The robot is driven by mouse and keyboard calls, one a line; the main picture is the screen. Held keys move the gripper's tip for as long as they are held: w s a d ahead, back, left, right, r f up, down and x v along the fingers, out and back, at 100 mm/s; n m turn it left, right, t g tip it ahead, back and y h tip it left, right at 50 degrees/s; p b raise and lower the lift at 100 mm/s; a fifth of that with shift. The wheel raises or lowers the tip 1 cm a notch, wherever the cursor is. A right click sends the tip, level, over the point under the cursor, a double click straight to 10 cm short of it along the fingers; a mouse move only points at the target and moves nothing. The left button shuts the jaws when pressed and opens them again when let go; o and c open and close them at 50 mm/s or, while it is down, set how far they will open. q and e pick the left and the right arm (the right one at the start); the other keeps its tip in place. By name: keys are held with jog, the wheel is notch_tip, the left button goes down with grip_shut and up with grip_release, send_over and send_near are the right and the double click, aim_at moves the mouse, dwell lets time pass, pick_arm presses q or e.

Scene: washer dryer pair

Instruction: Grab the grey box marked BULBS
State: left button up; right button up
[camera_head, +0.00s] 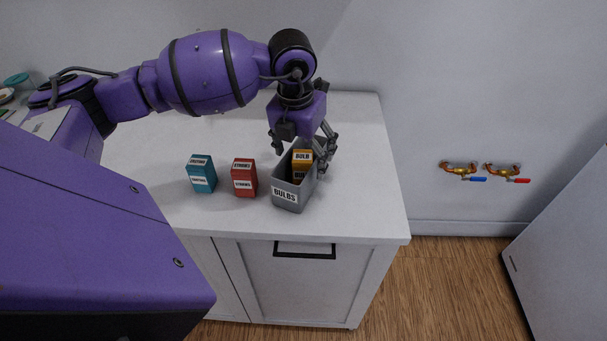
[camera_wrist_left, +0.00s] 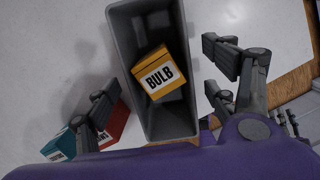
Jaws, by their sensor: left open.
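The grey box marked BULBS (camera_head: 285,193) stands on the white counter near its right front, open at the top. An orange box marked BULB (camera_head: 302,158) sits inside it. In the left wrist view the grey box (camera_wrist_left: 123,40) runs up the middle, with the orange box (camera_wrist_left: 158,75) in it. My left gripper (camera_head: 303,150) is over the back part of the grey box, pointing down. Its fingers are spread, one on each side of the box (camera_wrist_left: 165,90), and I see no clear contact. My right gripper is not in view.
A red box (camera_head: 244,178) and a teal box (camera_head: 202,174) stand left of the grey box on the counter (camera_head: 350,200). In the left wrist view the red box (camera_wrist_left: 115,125) is close to the left finger. The counter's right edge is near. Valves (camera_head: 459,168) are on the wall.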

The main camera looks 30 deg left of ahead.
aim_at(303, 170)
pick_arm(q)
jog(key=f, duration=0.4)
jog(key=shift+w+f+p, duration=0.2)
jog(key=shift+f+p, duration=0.1)
jog(key=shift+p, duration=0.05)
jog(key=shift+w+a+f, duration=0.1)
jog(key=shift+f, duration=0.4)
jog(key=shift+c, duration=1.3)
jog(key=c, duration=1.1)
jog(key=shift+r, duration=0.1)
jog(key=shift+r, duration=0.1)
